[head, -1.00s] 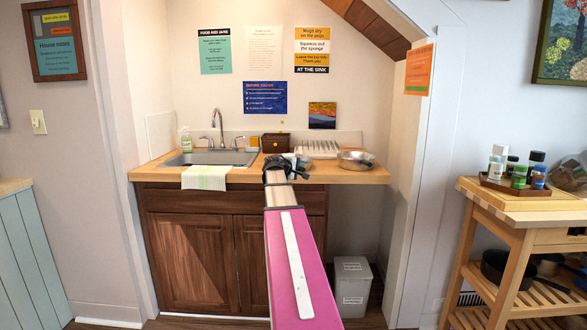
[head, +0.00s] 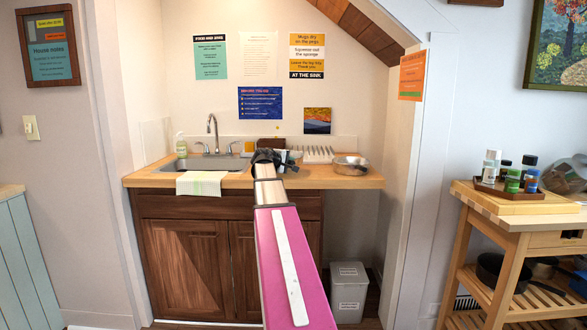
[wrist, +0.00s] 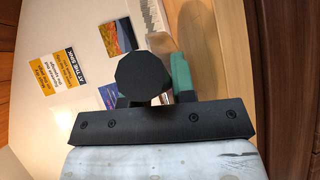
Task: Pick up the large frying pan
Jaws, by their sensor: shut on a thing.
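My gripper (head: 268,157) is over the wooden counter in front of the sink wall. In the wrist view it (wrist: 148,100) is shut on a dark, round-ended thing (wrist: 143,76), which looks like the end of a handle. The rest of that thing is mostly hidden, so I cannot tell whether it is a pan. A grey, rounded shape (head: 292,160) shows just right of the gripper. A shiny metal pan (head: 350,164) sits on the counter further right, apart from the gripper. A dark pan (head: 492,270) lies on the cart's lower shelf.
The counter (head: 325,179) holds a sink (head: 205,166), a towel (head: 202,183), a soap bottle (head: 181,145) and a white rack (head: 318,154). A brown box (head: 270,142) is partly hidden behind the gripper. A wooden cart (head: 500,200) stands right, with a white bin (head: 348,292) below the counter.

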